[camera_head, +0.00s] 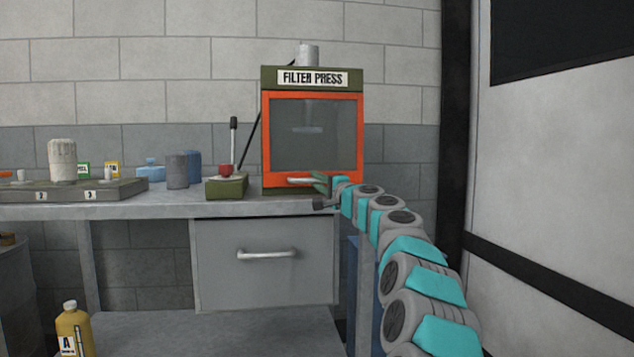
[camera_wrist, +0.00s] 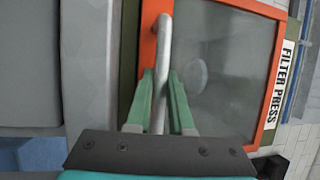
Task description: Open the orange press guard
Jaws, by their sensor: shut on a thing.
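The orange press guard (camera_head: 312,94) is a framed clear panel on the front of the green filter press (camera_head: 270,78). It looks closed in the head view. Its pale bar handle (camera_head: 298,181) runs along the bottom edge of the frame. My gripper (camera_head: 322,182) is at the right part of this handle. In the wrist view the green fingers of my gripper (camera_wrist: 165,92) are on either side of the handle (camera_wrist: 163,50), shut on it. The orange guard frame (camera_wrist: 147,48) shows sideways there, with a round disc behind the panel. The right end of the handle is hidden by my gripper.
Left of the press stand a green box (camera_head: 226,188) with a red button and a lever (camera_head: 233,140). Grey and blue cans and a tray (camera_head: 130,188) are further left on the bench (camera_head: 180,209). A drawer (camera_head: 225,275) is below. A wall is at right.

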